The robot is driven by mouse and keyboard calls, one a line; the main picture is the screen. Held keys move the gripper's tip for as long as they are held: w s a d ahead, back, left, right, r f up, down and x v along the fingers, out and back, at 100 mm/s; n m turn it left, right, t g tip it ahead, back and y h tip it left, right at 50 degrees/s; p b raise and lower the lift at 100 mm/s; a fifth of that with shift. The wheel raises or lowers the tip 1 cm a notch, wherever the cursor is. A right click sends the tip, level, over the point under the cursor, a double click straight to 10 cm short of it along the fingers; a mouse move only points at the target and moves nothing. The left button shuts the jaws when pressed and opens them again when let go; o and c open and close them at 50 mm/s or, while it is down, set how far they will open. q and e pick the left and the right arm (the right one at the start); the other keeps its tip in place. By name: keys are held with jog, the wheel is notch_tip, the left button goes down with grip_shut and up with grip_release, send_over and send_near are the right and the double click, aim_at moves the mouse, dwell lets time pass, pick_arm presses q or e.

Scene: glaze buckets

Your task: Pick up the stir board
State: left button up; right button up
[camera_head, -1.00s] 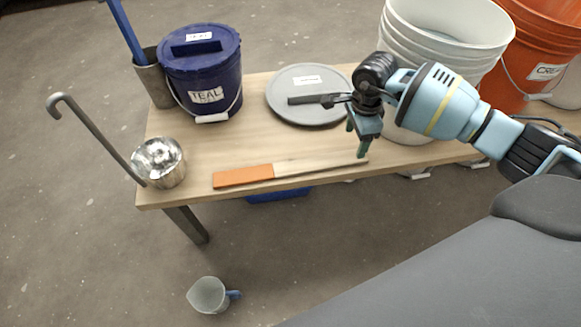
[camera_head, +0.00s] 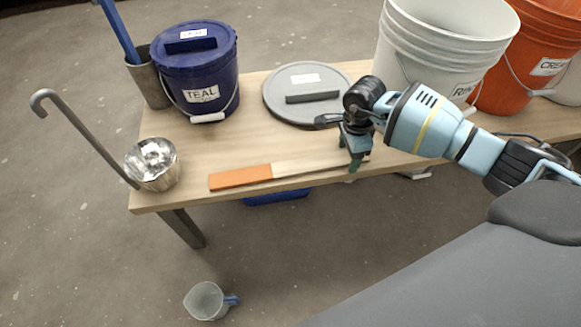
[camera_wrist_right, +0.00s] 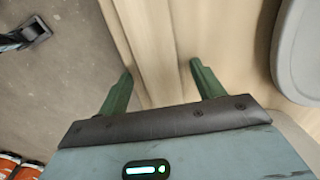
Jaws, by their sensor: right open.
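The stir board (camera_head: 241,177) lies flat along the front edge of the table, with an orange left part and a pale wooden right part. My right gripper (camera_head: 353,163) is open over the right end of the pale part, pointing down. In the right wrist view, its two green fingertips (camera_wrist_right: 161,78) stand apart, with a pale wooden strip of the stir board (camera_wrist_right: 150,45) running between them. Nothing is held. I cannot tell how far above the tabletop the fingertips are. My left gripper is not in view.
A grey lid (camera_head: 285,112) with a dark handle lies behind the board. A white bucket (camera_head: 440,50) stands close behind my right gripper, with an orange bucket (camera_head: 520,75) beyond. A blue teal bucket (camera_head: 197,75) and a metal ladle (camera_head: 153,168) are at left.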

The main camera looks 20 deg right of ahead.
jog(key=c, duration=1.3)
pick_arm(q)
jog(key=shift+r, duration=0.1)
pick_arm(e)
jog(key=shift+r, duration=0.2)
